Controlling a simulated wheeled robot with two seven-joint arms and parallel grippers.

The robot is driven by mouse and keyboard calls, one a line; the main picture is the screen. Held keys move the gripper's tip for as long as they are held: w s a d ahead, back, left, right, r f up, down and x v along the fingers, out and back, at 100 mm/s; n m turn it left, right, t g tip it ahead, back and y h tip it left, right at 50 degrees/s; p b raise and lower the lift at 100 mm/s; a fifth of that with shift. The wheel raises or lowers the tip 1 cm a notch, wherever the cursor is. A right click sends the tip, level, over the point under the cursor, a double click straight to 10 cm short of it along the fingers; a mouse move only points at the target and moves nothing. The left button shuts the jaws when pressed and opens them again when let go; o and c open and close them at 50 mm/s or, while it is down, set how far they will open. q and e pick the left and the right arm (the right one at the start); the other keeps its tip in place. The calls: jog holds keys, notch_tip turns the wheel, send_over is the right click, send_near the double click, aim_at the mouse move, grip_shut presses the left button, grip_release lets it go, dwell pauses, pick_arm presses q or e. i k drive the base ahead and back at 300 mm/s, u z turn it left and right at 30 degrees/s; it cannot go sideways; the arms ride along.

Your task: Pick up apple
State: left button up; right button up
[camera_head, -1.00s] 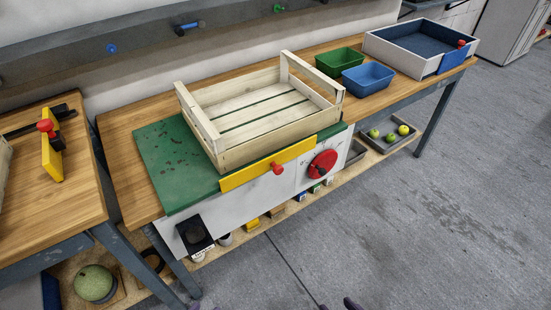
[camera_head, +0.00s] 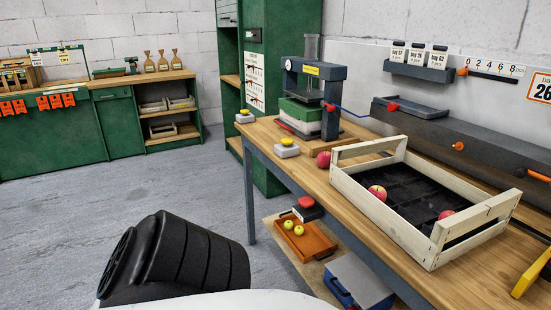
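A wooden slatted crate (camera_head: 400,232) with a dark inside stands on the bench at the right. One red apple (camera_head: 377,192) is in it by the left side, and another red apple (camera_head: 446,214) is near its front right. A third red apple (camera_head: 323,159) sits on the bench just outside the crate's far left corner. Two small yellow-green apples (camera_head: 299,230) lie in an orange tray (camera_head: 315,243) on the lower shelf. A dark ribbed part at the bottom left looks like my arm. Neither of my grippers shows.
A grey trough (camera_head: 450,130) runs behind the crate. A blue-grey box (camera_head: 360,280) sits below. The floor to the left is clear.

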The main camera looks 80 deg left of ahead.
aim_at(323, 160)
jog(key=u, duration=2.05)
jog(key=k, duration=0.65)
jog(key=u, duration=0.8)
jog(key=i, duration=0.65)
jog(key=u, duration=0.6)
jog(key=i, duration=0.75)
jog(key=z, duration=0.4)
